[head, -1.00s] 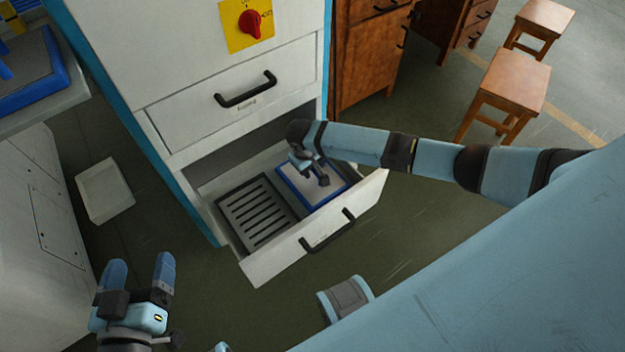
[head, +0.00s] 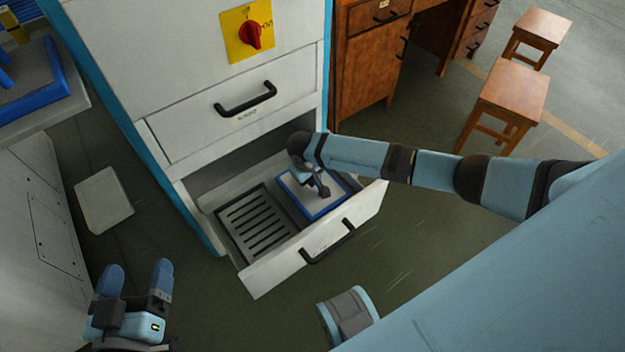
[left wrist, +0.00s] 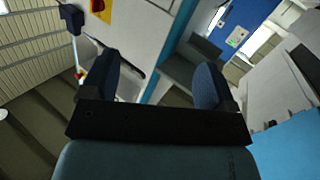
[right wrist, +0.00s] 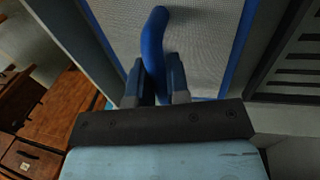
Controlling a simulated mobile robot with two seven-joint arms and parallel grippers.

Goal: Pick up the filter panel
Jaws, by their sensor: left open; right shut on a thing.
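The filter panel (head: 330,211) is a flat grey mesh in a blue frame, lying in the right part of the open drawer in the head view. It fills the upper middle of the right wrist view (right wrist: 203,45). Its blue handle (right wrist: 153,38) stands up between the fingers of my right gripper (right wrist: 157,64). That gripper, also in the head view (head: 320,191), is shut on the handle. I cannot tell any gap beneath the panel. My left gripper (head: 137,274) is open and empty, well left of the drawer.
The open drawer (head: 290,267) also holds a dark slotted grate (head: 258,222) left of the panel. The cabinet (head: 170,60) rises behind. A pale box (head: 103,200) lies on the floor at left. Wooden stools (head: 513,88) stand at upper right. Floor before the drawer is clear.

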